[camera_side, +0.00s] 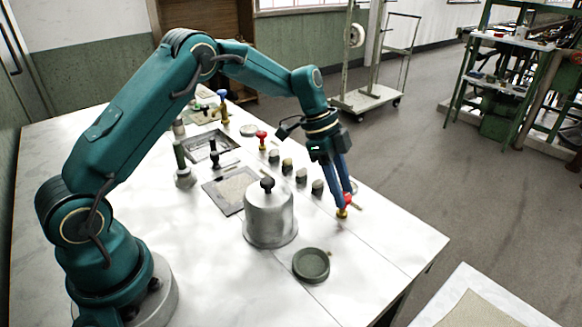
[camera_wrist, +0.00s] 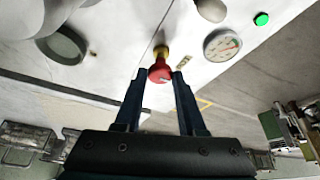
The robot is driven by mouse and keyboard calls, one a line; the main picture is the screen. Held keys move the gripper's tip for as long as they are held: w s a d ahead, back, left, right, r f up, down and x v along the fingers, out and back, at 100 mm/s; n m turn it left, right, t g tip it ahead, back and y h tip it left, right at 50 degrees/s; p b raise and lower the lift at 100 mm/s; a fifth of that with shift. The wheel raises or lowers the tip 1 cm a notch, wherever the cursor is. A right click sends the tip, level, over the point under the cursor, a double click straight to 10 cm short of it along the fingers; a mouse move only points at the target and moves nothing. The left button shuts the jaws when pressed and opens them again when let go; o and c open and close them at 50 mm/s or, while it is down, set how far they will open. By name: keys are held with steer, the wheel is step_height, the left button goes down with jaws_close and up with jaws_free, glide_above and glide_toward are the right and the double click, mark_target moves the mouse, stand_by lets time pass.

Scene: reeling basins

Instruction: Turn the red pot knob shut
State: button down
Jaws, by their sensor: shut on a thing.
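A red knob (camera_side: 346,199) on a brass stem stands near the right edge of the white table. My gripper (camera_side: 343,203) reaches down to it from above, with its two long blue fingers around it. In the wrist view the red knob (camera_wrist: 160,74) sits between the fingertips of my gripper (camera_wrist: 159,73), which is shut on it. A pale pointer mark shows on its face. The brass stem (camera_wrist: 161,51) shows beyond it. In the side view the fingers hide part of the knob.
A metal bell-shaped cover (camera_side: 270,219) and a dark round dish (camera_side: 311,264) stand left of the knob. A row of small dark posts (camera_side: 301,177) leads back to another red-topped valve (camera_side: 262,138). The wrist view shows a dial gauge (camera_wrist: 222,44) and a green button (camera_wrist: 261,19).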

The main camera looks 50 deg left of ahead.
steer(key=shift+f, duration=0.1)
stand_by(0.3)
steer(key=c, duration=0.5)
jaws_free()
steer(key=shift+v, duration=2.65)
